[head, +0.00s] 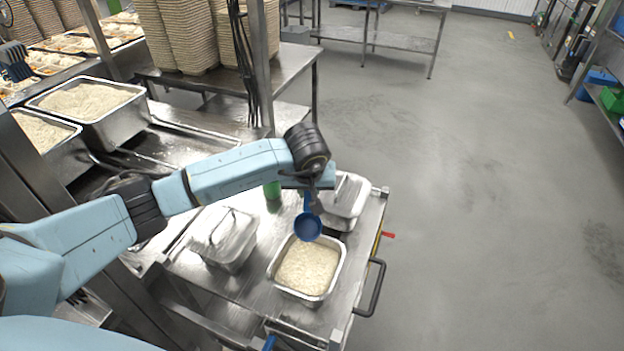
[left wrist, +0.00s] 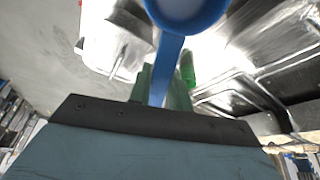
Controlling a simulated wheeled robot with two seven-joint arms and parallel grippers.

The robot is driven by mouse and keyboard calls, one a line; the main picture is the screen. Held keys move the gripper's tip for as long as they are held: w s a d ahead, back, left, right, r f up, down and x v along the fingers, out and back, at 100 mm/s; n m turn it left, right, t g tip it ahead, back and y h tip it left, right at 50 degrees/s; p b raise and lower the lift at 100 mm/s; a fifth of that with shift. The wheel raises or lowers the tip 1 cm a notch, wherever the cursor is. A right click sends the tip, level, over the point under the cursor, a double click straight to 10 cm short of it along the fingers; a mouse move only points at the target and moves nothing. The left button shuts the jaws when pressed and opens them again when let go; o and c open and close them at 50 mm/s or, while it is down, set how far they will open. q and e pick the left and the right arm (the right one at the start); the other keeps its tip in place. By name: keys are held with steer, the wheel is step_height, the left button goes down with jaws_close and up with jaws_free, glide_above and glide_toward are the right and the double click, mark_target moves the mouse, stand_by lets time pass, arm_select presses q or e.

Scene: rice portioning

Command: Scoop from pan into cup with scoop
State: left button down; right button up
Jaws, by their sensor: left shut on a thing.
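The pan (head: 307,268) is a rectangular metal pan of pale rice on the steel cart, in the lower middle of the head view. My left gripper (head: 308,193) is shut on the handle of a blue scoop (head: 308,228). The scoop's bowl hangs above the far edge of the pan in the picture. In the left wrist view the scoop (left wrist: 186,12) shows at the top, its handle running down to the gripper (left wrist: 165,95). I cannot tell whether the bowl holds rice. My right gripper is not in view. I make out no cup.
A lidded metal pan (head: 224,238) stands left of the rice pan, another (head: 345,200) behind it. A green object (head: 272,190) stands between them. The cart's handle (head: 373,288) sticks out right. Larger rice pans (head: 130,108) stand at far left. The floor at right is clear.

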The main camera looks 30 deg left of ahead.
mark_target(307, 216)
arm_select(q)
steer(key=shift+s+f, duration=0.1)
steer(key=shift+f, duration=0.45)
step_height(307, 216, down, 11)
steer(key=b, duration=0.8)
steer(key=s+d+p, duration=0.2)
steer(key=s+p, duration=0.1)
steer(key=s, duration=0.2)
steer(key=shift+s+d, duration=0.35)
steer(key=shift+s, duration=0.05)
steer(key=shift+w+a+r+p, duration=0.1)
steer(key=shift+r+p, duration=1.75)
steer(key=shift+r, duration=0.75)
steer(key=shift+w+r+p, duration=0.1)
steer(key=shift+r+p, duration=1.7)
steer(key=shift+r, duration=0.8)
